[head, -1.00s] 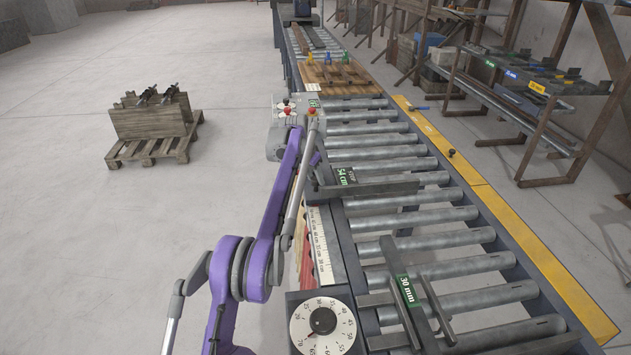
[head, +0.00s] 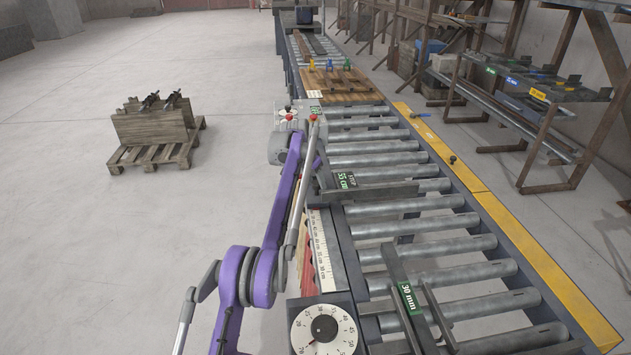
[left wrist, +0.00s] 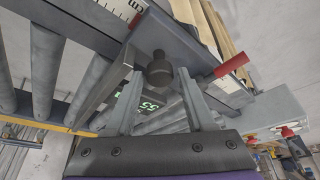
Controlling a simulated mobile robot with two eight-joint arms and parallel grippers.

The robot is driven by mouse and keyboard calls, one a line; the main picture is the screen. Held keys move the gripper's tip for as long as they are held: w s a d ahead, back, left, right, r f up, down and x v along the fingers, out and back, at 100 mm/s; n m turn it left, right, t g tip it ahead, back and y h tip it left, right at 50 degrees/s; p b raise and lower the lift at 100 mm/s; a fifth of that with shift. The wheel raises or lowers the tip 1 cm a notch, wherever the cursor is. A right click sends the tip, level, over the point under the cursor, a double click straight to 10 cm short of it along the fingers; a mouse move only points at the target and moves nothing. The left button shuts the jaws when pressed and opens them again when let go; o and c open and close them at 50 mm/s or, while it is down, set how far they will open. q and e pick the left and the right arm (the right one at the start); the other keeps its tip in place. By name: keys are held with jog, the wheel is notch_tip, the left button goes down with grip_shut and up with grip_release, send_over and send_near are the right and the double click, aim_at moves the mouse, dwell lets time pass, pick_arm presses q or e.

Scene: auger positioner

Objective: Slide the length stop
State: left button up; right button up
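The length stop (head: 375,191) is a grey bar across the rollers, with a green display reading about 55 cm (head: 345,181). Its dark round knob (left wrist: 160,72) shows in the left wrist view. My left gripper (left wrist: 161,84) has its two fingers apart, one on either side of the knob, with narrow gaps seeming to show. In the head view my purple left arm hides the gripper and knob. A white measuring scale (head: 321,250) runs along the conveyor's left edge. My right gripper is not in view.
A dial (head: 323,330) and a bar marked 30 mm (head: 406,298) are at the near end. A control box with red buttons (head: 290,135) stands beyond the stop. A pallet (head: 157,152) is on the floor at left; open floor lies around it.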

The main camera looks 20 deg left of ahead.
pick_arm(q)
jog(key=v, duration=0.7)
jog(key=shift+r, duration=0.2)
jog(key=shift+s, duration=0.15)
